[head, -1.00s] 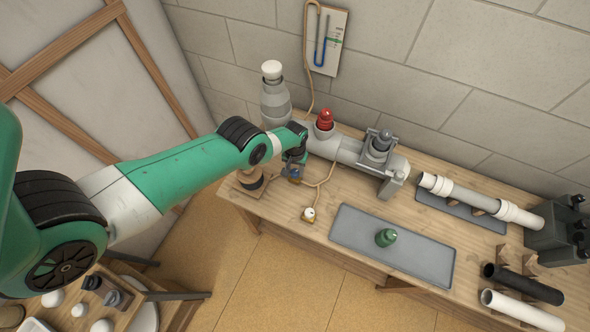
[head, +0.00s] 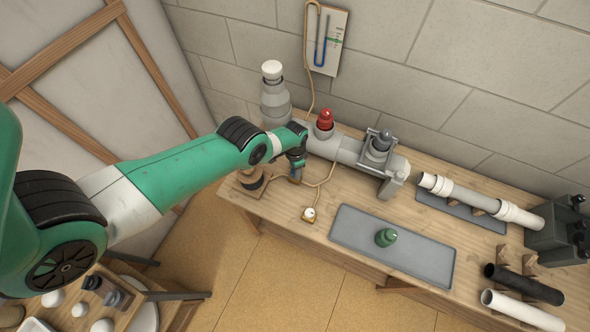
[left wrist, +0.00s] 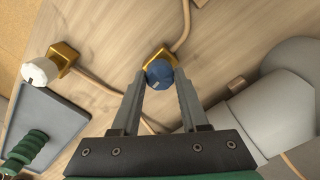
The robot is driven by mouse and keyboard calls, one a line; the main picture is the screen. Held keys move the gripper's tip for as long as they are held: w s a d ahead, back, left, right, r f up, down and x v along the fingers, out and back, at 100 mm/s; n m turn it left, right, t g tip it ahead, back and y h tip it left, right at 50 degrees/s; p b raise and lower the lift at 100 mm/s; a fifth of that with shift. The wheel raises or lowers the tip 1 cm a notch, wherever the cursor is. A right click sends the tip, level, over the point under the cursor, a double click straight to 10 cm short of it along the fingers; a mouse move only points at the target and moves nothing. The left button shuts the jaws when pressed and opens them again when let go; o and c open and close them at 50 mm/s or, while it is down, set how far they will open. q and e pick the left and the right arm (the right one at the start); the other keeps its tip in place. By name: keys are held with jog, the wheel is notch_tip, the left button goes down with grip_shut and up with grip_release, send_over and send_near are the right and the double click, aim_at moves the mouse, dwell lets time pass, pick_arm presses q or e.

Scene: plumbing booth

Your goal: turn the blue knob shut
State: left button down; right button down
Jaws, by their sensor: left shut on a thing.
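The blue knob (left wrist: 160,74) sits on a small brass fitting (left wrist: 152,60) with a thin tan hose running from it, as the left wrist view shows. My left gripper (left wrist: 161,80) is shut on the blue knob, with one finger on each side of it. In the head view my left gripper (head: 295,176) points down at the left part of the bench, and it mostly hides the knob. My right gripper is in neither view.
A white knob (head: 309,213) on a brass fitting stands close by at the bench's front edge. A grey pipe (head: 347,150) with a red plug (head: 325,119) lies behind my gripper. A grey tray (head: 426,262) with a green plug (head: 386,237) lies to the right.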

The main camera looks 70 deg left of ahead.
pick_arm(q)
jog(key=shift+m, duration=0.6)
jog(key=shift+c, duration=2.1)
grip_release()
jog(key=shift+r, duration=0.1)
notch_tip(320, 180, up, 11)
jog(key=p, duration=1.1)
jog(key=shift+r+p, duration=0.15)
jog(key=shift+p, duration=0.2)
